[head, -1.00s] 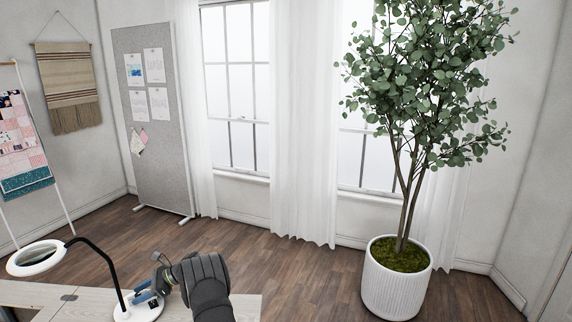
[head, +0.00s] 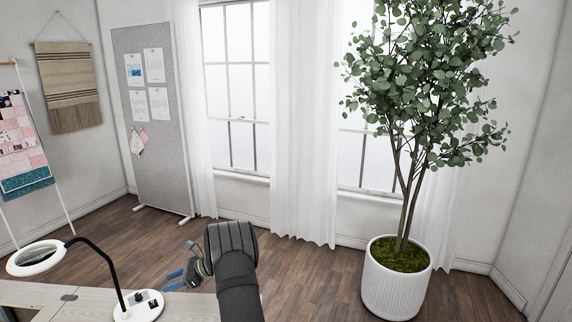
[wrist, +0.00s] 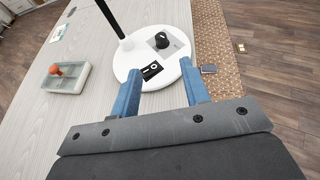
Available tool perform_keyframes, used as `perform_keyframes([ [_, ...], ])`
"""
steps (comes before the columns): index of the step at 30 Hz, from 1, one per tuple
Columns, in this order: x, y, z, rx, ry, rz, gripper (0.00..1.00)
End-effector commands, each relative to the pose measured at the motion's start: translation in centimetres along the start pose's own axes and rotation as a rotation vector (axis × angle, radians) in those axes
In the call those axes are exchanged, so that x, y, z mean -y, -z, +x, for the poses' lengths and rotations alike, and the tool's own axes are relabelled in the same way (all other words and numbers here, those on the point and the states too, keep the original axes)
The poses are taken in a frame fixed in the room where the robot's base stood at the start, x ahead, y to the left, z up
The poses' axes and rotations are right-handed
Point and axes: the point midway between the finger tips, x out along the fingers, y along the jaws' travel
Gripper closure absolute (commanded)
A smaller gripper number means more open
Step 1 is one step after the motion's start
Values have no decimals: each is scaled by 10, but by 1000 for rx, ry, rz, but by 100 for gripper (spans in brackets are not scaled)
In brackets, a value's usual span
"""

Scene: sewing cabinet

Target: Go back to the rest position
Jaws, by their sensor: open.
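My gripper (head: 174,279) has two blue fingers, spread apart with nothing between them. In the head view it is raised over the right part of the pale wooden table (head: 200,306), just right of the lamp base. In the wrist view my gripper (wrist: 158,88) points toward the round white lamp base (wrist: 148,40), which carries a black knob and a black switch. The fingertips overlap the near edge of the base in that view; I cannot tell the exact gap.
The magnifier lamp (head: 38,257) arches over the table's left. A grey tray (wrist: 68,78) with an orange-topped item lies on the table. A woven strip (wrist: 218,50) runs along the table's edge. A potted tree (head: 396,285) stands at right; the floor between is clear.

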Motion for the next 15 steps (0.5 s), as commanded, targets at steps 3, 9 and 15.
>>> perform_keyframes([
  [3, 1, 0, -26, 1, 4, 0, 58],
  [9, 3, -7, -47, 8, -33, -19, 58],
  [15, 6, -24, -38, 23, -135, -66, 58],
])
